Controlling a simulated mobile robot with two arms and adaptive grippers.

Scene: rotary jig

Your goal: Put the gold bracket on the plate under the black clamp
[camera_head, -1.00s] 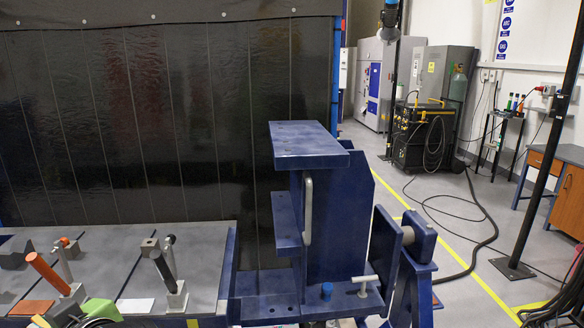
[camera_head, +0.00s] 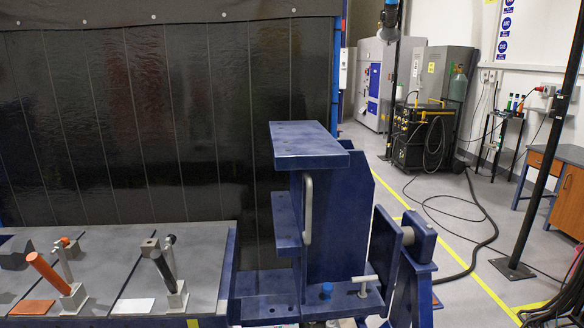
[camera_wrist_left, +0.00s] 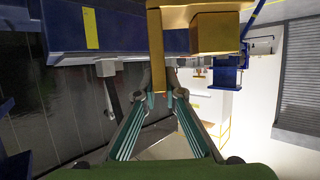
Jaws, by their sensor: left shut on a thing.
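The gold bracket (camera_wrist_left: 215,35) shows at the top of the left wrist view, at the tips of my left gripper (camera_wrist_left: 162,90). The gripper is shut on the bracket. Neither the bracket nor my left gripper shows in the head view. The black clamp (camera_head: 164,272) has a raised black handle on a grey base and stands on the grey jig table at the lower left. The white plate (camera_head: 133,306) lies flat on the table, in front and to the left of that clamp, with nothing on it. My right gripper is in neither view.
An orange-handled clamp (camera_head: 47,272) with an orange plate (camera_head: 32,307) stands to the left. A blue jig frame (camera_head: 330,212) rises to the right of the table. The blue table side (camera_wrist_left: 92,30) runs across the upper left of the wrist view.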

